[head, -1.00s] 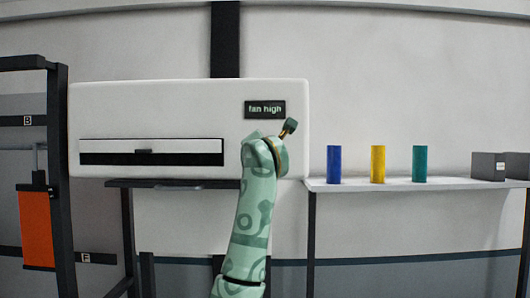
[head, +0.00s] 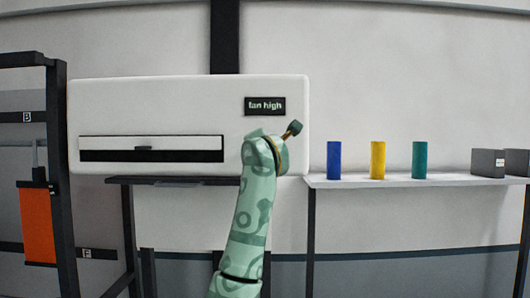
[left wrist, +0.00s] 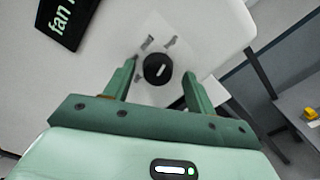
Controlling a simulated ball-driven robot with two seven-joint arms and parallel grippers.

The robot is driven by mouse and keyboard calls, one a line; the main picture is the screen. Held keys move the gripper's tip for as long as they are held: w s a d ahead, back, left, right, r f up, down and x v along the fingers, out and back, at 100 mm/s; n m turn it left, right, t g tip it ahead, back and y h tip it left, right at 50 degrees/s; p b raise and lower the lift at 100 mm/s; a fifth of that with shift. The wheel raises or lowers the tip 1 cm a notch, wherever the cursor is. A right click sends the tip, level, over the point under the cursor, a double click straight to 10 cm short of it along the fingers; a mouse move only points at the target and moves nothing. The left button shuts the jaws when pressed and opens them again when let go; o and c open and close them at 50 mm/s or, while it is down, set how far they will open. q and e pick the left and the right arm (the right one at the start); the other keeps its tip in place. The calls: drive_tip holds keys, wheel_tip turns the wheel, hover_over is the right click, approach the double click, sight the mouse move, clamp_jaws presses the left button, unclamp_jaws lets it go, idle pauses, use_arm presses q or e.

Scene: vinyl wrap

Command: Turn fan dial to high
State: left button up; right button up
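The white machine (head: 190,105) carries a black display (head: 264,106) that reads "fan high". In the left wrist view, the display (left wrist: 66,18) is partly cut off at the upper left. The round black dial (left wrist: 158,68) with a white pointer line sits on a pale plate with small marks around it. My left gripper (left wrist: 160,75) is open, with one finger on each side of the dial and visible gaps between. In the head view my wrist hides the dial, and one fingertip (head: 295,128) sticks out at the right. My right gripper is not in view.
A white shelf (head: 350,183) to the right holds blue (head: 334,160), yellow (head: 378,160) and teal (head: 419,160) cylinders and grey boxes (head: 488,162). A dark frame with an orange panel (head: 38,226) stands at the left. A slot drawer (head: 150,150) is on the machine front.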

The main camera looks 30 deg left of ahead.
use_arm(q)
drive_tip(key=shift+s+r, duration=0.1)
drive_tip(key=b+v, duration=0.4)
drive_tip(key=v, duration=1.2)
drive_tip(key=shift+d+b, duration=0.2)
drive_tip(key=shift+b, duration=0.1)
